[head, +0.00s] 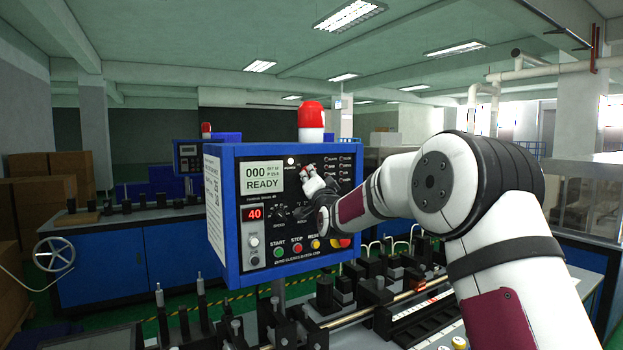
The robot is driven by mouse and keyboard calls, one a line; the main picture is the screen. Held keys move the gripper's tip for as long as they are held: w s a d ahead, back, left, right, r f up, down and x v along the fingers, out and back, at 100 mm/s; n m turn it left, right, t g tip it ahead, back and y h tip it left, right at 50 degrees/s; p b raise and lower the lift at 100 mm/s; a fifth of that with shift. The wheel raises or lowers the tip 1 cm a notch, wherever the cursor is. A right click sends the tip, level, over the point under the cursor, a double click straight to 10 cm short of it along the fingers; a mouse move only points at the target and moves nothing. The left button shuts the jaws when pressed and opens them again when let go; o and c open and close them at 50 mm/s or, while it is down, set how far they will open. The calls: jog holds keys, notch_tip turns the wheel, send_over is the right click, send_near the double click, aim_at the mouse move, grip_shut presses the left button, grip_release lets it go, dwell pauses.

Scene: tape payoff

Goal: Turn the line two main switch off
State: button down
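A blue control box (231,230) stands in front of me, its face turned toward me. Its screen (262,178) reads "000" and "READY", and a red display (252,213) reads 40. Along the bottom are a green START button (279,252), a red STOP button (297,248), a yellow button (315,244) and a red and yellow control (340,243), partly behind my arm. I cannot read which control is the main switch.
A red beacon (311,116) tops the box. A second, smaller panel (189,157) with a red beacon stands behind on the left. Machine parts and rails (345,318) lie below the box. A blue bench (110,266) with a handwheel (54,254) is at the left.

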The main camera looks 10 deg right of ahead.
jog(key=shift+w+d+n+b, duration=0.1)
jog(key=shift+d+n+b, duration=0.05)
jog(key=shift+n+b, duration=0.2)
jog(key=shift+w+d+r+n+g+y+b, duration=0.15)
jog(key=shift+n+g+y+b, duration=0.45)
jog(key=shift+n+y+b, duration=2.4)
jog(key=shift+s+d+f+n+g+y+b, duration=0.15)
jog(key=shift+n+g+y+b, duration=0.6)
jog(key=shift+n, duration=4.4)
jog(key=shift+w+d+r+n+g+y+b, duration=0.2)
jog(key=shift+n+g+y+b, duration=0.25)
jog(key=shift+n+y+b, duration=2.55)
jog(key=n+h+p, duration=0.2)
jog(key=shift+s+n, duration=0.1)
jog(key=shift+n, duration=0.2)
jog(key=c, duration=1.7)
grip_release()
jog(key=shift+f, duration=0.2)
